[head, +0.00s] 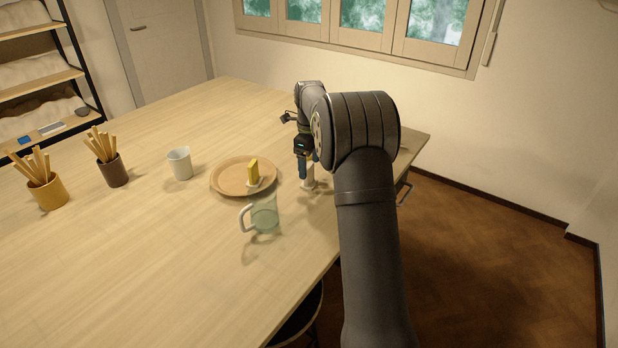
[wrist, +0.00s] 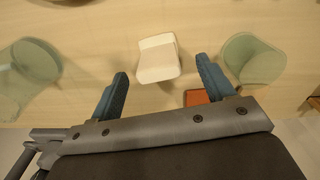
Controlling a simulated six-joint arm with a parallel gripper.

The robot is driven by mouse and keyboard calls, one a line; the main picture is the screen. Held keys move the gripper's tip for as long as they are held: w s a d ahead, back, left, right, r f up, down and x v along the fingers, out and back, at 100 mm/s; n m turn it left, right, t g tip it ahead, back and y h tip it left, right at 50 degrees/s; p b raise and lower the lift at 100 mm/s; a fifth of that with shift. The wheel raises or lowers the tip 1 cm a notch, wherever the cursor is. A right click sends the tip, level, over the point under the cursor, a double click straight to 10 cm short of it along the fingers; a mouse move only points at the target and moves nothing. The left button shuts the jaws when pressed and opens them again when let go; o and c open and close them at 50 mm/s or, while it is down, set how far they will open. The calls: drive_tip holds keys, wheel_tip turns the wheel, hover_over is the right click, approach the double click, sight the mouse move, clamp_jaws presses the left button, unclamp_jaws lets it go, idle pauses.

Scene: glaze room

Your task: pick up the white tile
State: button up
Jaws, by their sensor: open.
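The white tile (wrist: 158,60) stands on the table in the wrist view, a pale block with a sloped top edge. It lies ahead of and between the two blue fingers of my gripper (wrist: 163,67), which are apart and empty. In the head view my gripper (head: 306,168) points down just over a white piece (head: 308,184) near the table's right edge, which looks like the same tile. I cannot tell in the head view whether the fingers touch it. My arm hides part of the table behind.
In the wrist view, greenish glass (wrist: 35,62), a green piece (wrist: 252,62) and a red-orange piece (wrist: 196,97) lie close around the tile.

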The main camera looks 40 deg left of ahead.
sight(309, 174)
wheel_tip(309, 174, down, 5)
drive_tip(key=shift+s+r, duration=0.1)
drive_tip(key=c, duration=1.1)
drive_tip(key=shift+c, duration=0.2)
